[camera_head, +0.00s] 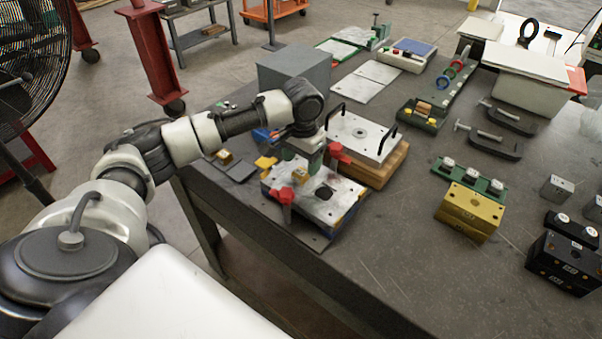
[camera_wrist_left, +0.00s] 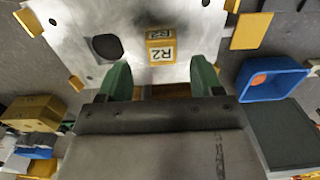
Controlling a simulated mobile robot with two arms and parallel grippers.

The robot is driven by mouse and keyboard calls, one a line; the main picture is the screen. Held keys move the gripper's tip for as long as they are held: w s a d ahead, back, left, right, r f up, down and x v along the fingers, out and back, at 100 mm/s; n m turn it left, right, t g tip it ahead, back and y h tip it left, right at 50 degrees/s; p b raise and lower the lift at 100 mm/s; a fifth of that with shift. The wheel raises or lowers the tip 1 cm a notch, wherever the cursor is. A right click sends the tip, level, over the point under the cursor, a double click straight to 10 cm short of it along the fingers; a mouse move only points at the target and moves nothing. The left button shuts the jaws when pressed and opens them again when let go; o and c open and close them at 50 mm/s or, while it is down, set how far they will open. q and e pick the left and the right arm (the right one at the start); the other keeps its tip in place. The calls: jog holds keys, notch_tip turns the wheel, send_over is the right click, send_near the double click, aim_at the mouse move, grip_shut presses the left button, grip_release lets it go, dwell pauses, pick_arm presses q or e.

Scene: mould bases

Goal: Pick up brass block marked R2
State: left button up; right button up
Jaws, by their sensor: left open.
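The brass block marked R2 (camera_wrist_left: 160,52) sits on the metal mould plate (camera_wrist_left: 75,32), its label facing the left wrist camera. In the head view a small brass patch (camera_head: 301,171) shows on the same plate (camera_head: 340,206), partly hidden by the gripper. My left gripper (camera_head: 303,160) is over the plate. In the left wrist view its green fingers (camera_wrist_left: 161,80) are apart, on either side of the block's near end, with nothing seen between them. I cannot tell how far above the block they are. My right gripper is not in view.
A blue bin (camera_wrist_left: 275,80) is beside the plate. A large brass block (camera_head: 468,210) stands right; bench between is clear.

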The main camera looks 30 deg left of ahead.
aim_at(301, 172)
pick_arm(q)
jog(key=shift+s+a+f+p, duration=0.1)
jog(key=shift+f+p, duration=0.2)
jog(key=shift+f, duration=1.55)
jog(key=c, duration=1.2)
jog(key=shift+o, duration=0.2)
